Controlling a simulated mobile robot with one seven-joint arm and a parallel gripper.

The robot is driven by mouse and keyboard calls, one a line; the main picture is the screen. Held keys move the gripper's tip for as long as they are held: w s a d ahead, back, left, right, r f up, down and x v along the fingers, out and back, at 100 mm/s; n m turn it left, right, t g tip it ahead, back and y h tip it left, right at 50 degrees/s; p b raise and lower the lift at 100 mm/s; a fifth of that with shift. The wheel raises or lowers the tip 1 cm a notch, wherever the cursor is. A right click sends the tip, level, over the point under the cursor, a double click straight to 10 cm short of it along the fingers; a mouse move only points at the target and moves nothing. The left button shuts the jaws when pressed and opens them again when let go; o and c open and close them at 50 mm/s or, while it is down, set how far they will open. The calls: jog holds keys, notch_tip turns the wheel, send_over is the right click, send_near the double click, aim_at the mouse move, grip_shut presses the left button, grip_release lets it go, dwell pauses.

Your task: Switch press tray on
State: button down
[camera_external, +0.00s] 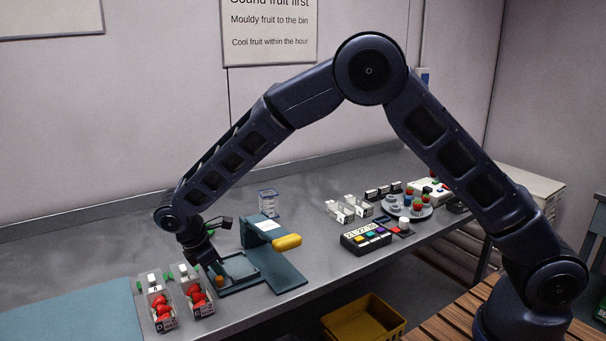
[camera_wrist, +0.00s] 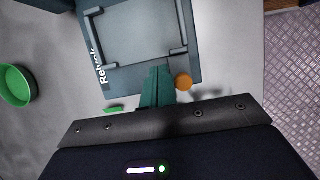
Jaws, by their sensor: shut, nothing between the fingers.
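The blue-grey press tray (camera_external: 240,287), with a square raised frame, lies on the bench below my gripper. In the wrist view the tray (camera_wrist: 187,17) fills the upper middle, with partly cut-off white lettering on its left edge. A round orange knob (camera_wrist: 183,82) sits at the tray's near edge, just right of my fingertips; it also shows in the external view (camera_external: 219,282). My gripper (camera_wrist: 158,72) is shut and empty, its teal fingers over the tray's near edge. Whether they touch the tray or knob I cannot tell. In the external view my gripper (camera_external: 218,262) hangs over the tray's left side.
A blue press stand with a yellow handle (camera_external: 287,242) rises right of the tray. Two clear punnets of red berries (camera_external: 161,310) (camera_external: 197,292) stand to the left.

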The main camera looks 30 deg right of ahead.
aim_at(258, 267)
jog(key=shift+d+f, duration=0.1)
jog(key=shift+f, duration=0.05)
jog(key=d, duration=0.9)
jog(key=shift+d, duration=0.35)
jog(key=v, duration=1)
